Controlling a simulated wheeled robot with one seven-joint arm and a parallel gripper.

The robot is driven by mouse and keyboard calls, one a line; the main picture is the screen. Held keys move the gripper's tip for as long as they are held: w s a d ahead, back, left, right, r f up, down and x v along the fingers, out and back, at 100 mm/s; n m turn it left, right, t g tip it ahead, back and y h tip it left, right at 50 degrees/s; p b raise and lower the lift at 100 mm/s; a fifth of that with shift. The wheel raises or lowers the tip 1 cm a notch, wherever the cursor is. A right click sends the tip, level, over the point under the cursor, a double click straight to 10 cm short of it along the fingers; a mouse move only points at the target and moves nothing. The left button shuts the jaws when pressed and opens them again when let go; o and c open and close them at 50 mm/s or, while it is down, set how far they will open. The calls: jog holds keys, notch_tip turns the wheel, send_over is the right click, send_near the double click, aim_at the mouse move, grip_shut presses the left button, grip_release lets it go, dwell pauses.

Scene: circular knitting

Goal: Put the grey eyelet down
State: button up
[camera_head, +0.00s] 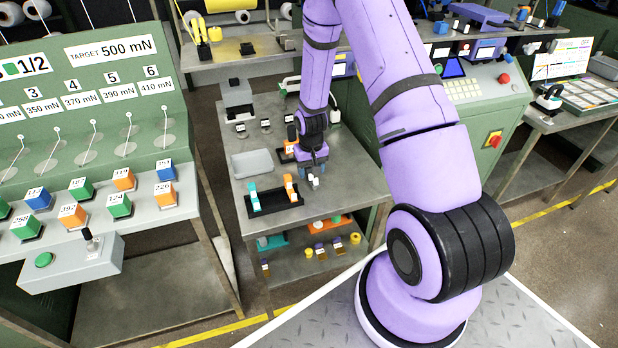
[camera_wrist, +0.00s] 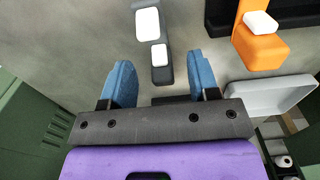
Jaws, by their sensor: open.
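The grey eyelet (camera_wrist: 165,74), a dark grey piece with white blocks on it, shows in the wrist view ahead of my fingers, near the middle of the gap. My gripper (camera_wrist: 162,84) has two blue fingers set wide apart, with bare tabletop showing on both sides of the eyelet. Neither finger visibly touches it. In the head view my gripper (camera_head: 313,165) is low over the bench (camera_head: 345,190). Small white parts show just below it there, but the grey body is hard to make out.
A black holder (camera_head: 275,204) with a teal piece (camera_head: 253,198) and an orange piece (camera_head: 291,188) lies at the bench's front. The orange piece also shows in the wrist view (camera_wrist: 256,50). A light grey tray (camera_head: 252,164) sits left of my gripper. The bench right of my gripper is clear.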

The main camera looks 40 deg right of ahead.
aim_at(311, 175)
jog(key=shift+s+f, duration=0.15)
jog(key=shift+f, duration=1.55)
grip_shut()
jog(key=shift+r, duration=0.1)
